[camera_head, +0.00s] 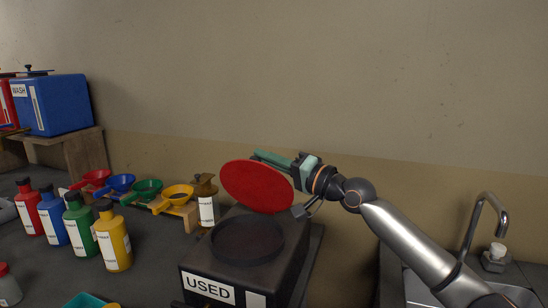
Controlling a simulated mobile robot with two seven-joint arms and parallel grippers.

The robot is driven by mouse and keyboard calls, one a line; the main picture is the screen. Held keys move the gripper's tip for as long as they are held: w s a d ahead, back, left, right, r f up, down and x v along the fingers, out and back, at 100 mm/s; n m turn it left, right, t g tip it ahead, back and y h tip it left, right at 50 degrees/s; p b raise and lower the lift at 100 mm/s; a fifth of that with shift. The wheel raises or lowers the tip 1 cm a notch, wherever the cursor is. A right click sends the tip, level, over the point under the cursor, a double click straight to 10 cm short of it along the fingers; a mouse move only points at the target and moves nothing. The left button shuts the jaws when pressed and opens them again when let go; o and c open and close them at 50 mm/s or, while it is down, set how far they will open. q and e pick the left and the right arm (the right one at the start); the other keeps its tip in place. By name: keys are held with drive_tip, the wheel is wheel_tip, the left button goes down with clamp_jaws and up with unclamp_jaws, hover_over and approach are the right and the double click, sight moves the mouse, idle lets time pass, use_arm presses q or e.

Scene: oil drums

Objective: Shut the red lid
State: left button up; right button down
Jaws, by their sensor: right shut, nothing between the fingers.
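The round red lid (257,186) stands tilted up above the back of the dark box labelled USED (208,288). Its red face shows to me. The round dark opening (247,240) in the box's top is uncovered. My right gripper (275,159) is at the lid's upper right edge, with its greenish fingers reaching left behind the lid's top. It is shut and holds nothing. Whether it touches the lid is hidden. My left gripper is not in view.
Red, blue, green and yellow bottles (112,236) stand left of the box, with coloured funnels (178,193) on a rack behind them. A brown-topped container (206,202) is close to the lid's left. A sink tap (484,222) is at right. The wall is behind.

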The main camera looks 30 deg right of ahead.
sight(252, 170)
drive_tip(key=s+a+f+n+b, duration=0.1)
drive_tip(key=s+a+f+n+y+b, duration=0.1)
drive_tip(key=a+n, duration=0.1)
drive_tip(key=shift+s+b, duration=0.3)
drive_tip(key=s+a+f+n+y+b, duration=0.1)
drive_tip(key=n+b, duration=0.1)
drive_tip(key=s+a+f+n+b, duration=0.1)
drive_tip(key=f+n+b, duration=0.1)
drive_tip(key=s+a+f+n+y+b, duration=0.1)
drive_tip(key=a+n+b, duration=0.1)
drive_tip(key=n+b, duration=0.1)
drive_tip(key=shift+s+a+f+y, duration=0.1)
drive_tip(key=shift+s+f+y, duration=0.1)
drive_tip(key=shift+s+y, duration=0.15)
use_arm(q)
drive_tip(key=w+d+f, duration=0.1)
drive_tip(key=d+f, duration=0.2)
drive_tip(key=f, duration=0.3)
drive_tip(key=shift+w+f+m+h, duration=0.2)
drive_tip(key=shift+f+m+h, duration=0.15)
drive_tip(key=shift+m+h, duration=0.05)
use_arm(e)
drive_tip(key=shift+s+a+n, duration=0.1)
drive_tip(key=shift+s+n, duration=0.05)
drive_tip(key=shift+n, duration=0.15)
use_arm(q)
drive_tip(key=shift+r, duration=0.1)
